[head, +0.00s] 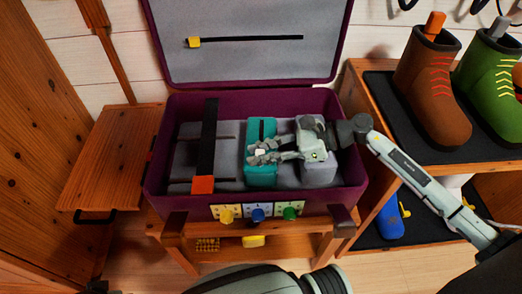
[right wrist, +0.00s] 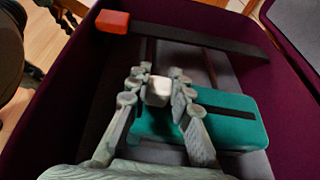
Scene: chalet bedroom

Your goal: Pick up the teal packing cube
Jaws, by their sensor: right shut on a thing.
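The teal packing cube (head: 261,177) lies in the open purple suitcase (head: 336,106), right of the black strap. A dark band crosses its top. In the right wrist view the cube (right wrist: 230,110) shows beneath and between my fingers. My right gripper (head: 262,152) reaches in from the right and is shut on a small pale knob (right wrist: 158,91) over the cube's top. The fingers hide where the knob meets the cube. I cannot tell whether the cube is raised. A grey-green part at the upper left of the right wrist view may be my left gripper (right wrist: 69,12); its jaws are unclear.
A grey-lilac cube (head: 318,172) lies under my right gripper and wrist. A black strap with an orange end (head: 203,185) crosses the suitcase. The lid (head: 250,65) stands open behind. Boots (head: 428,75) stand on the shelf at the right.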

